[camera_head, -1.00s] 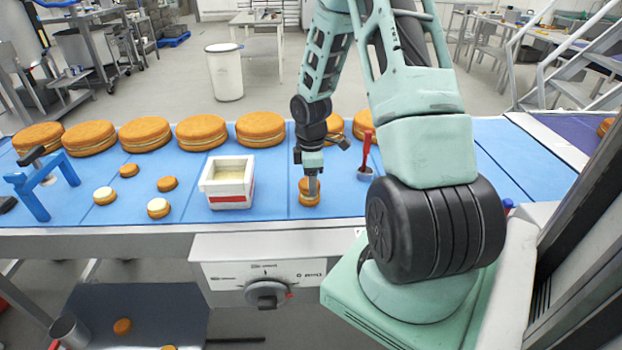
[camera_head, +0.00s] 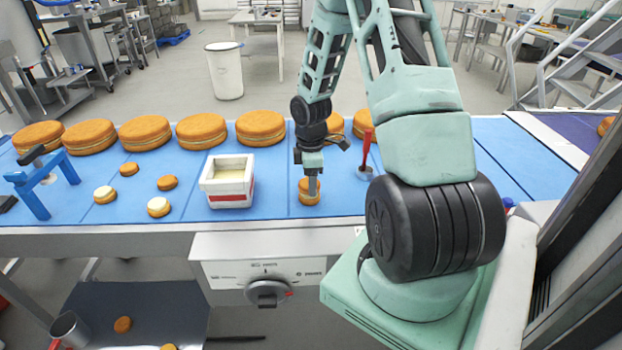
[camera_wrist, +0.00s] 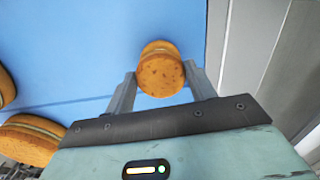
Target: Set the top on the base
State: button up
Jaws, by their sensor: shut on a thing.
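My gripper (camera_head: 312,190) points down over the blue belt and is shut on a small round golden-brown top (camera_wrist: 161,76). In the wrist view the top sits between the two fingers. A base (camera_wrist: 157,46), another small brown round, peeks out just behind the top, mostly hidden by it. In the head view the base (camera_head: 309,200) sits on the belt under the top, and the two look stacked. I cannot tell whether the top rests fully on it or how well they line up.
A white tub (camera_head: 229,181) of pale filling stands left of my gripper. Cream-topped rounds (camera_head: 158,206) and plain rounds (camera_head: 167,183) lie farther left, near a blue stand (camera_head: 40,185). Large cakes (camera_head: 201,131) line the back. A red-handled tool (camera_head: 366,155) stands at right.

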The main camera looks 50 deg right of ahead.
jog(key=shift+f+b, duration=0.35)
jog(key=shift+f, duration=0.25)
dwell(0.4)
jog(key=o, duration=1.2)
jog(key=shift+r, duration=0.1)
notch_tip(320, 180, up, 7)
jog(key=p, duration=0.7)
